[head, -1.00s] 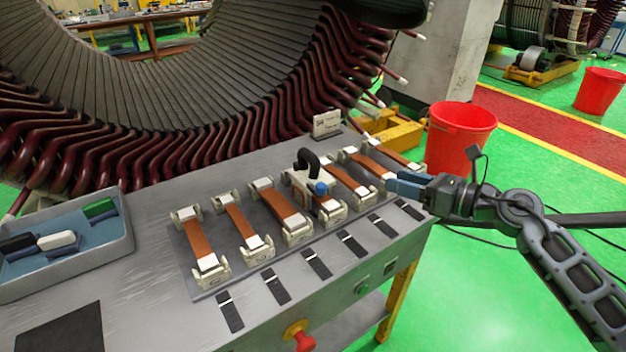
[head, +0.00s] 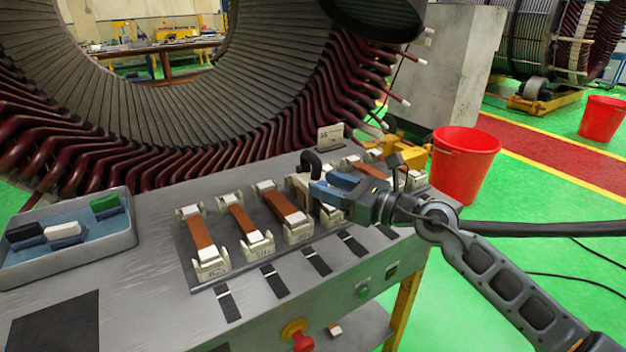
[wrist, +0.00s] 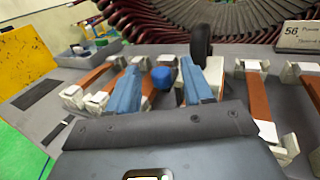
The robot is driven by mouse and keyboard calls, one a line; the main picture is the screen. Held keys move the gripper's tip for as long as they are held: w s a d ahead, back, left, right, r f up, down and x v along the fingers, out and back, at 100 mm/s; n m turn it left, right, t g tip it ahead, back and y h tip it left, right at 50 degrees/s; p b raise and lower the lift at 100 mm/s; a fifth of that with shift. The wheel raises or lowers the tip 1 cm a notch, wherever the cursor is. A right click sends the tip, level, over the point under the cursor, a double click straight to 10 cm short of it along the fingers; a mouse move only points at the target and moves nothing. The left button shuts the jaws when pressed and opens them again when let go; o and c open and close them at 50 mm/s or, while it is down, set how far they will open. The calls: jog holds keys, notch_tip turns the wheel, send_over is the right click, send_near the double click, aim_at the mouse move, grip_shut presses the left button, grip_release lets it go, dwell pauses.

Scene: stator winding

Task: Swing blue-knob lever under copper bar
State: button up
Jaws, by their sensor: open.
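The blue knob (wrist: 162,77) of the lever shows in the wrist view, between the two blue fingers of my open gripper (wrist: 160,92); I cannot tell whether they touch it. In the head view my gripper (head: 330,188) covers the knob, and the lever's black curved handle (head: 311,162) stands just beyond the fingers. The black handle also shows upright in the wrist view (wrist: 202,40). A copper bar (head: 285,207) lies in white holders just left of the gripper. Another copper bar (wrist: 258,98) is right of the gripper in the wrist view. The lever's lower part is hidden.
More copper bars (head: 203,238) sit in a row on the grey table (head: 150,270). A tray (head: 70,255) with brushes or blocks is at the left. A small sign (head: 330,136) stands behind the row, near the large stator (head: 180,110). A red bucket (head: 465,160) is at the right.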

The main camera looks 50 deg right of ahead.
jog(key=shift+w+a+p, duration=0.15)
jog(key=shift+w, duration=0.85)
jog(key=shift+w+a+p, duration=0.1)
jog(key=shift+w+p, duration=0.05)
jog(key=shift+w, duration=0.8)
grip_shut()
